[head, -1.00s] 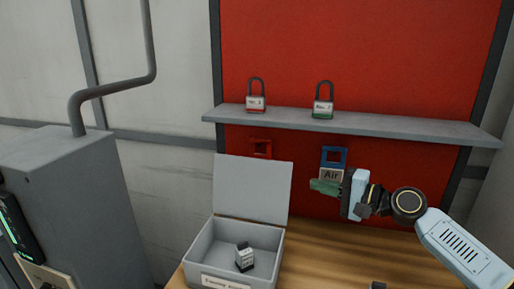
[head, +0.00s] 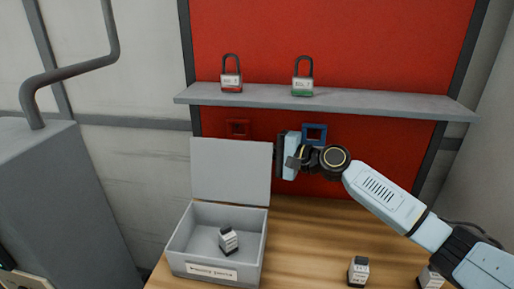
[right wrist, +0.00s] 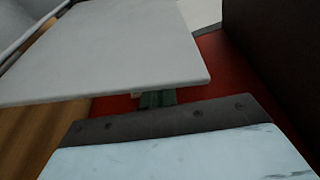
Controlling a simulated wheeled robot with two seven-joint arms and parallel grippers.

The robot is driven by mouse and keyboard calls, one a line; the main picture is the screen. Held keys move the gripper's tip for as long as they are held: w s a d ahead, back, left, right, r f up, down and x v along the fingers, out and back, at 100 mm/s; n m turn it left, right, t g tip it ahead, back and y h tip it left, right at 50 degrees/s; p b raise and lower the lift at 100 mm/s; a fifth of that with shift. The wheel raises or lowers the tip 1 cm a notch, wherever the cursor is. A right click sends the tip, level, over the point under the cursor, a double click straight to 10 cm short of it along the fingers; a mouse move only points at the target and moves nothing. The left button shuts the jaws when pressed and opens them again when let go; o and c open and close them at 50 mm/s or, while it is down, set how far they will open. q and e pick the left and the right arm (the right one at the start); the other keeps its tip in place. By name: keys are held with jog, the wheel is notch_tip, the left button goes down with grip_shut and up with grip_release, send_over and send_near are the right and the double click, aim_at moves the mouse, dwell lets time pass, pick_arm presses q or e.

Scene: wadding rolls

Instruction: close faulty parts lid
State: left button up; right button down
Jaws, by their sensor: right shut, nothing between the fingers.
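The grey faulty parts box (head: 217,268) stands on the wooden table with its lid (head: 230,170) open, standing up at the back. A label (head: 211,271) is on its front. A small dark-and-white part (head: 228,240) lies inside. My right gripper (head: 279,157) is at the lid's right edge, near its upper half. Its green fingers (right wrist: 157,98) show in the right wrist view, shut and empty, partly covered by the lid (right wrist: 115,50). In the head view the fingers are hidden behind the lid. I cannot tell whether they touch it. My left gripper is not in view.
A shelf (head: 330,101) above holds a red padlock (head: 231,80) and a green padlock (head: 302,82). Small parts (head: 358,271) stand at the table's front right. A grey cabinet (head: 60,200) is left.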

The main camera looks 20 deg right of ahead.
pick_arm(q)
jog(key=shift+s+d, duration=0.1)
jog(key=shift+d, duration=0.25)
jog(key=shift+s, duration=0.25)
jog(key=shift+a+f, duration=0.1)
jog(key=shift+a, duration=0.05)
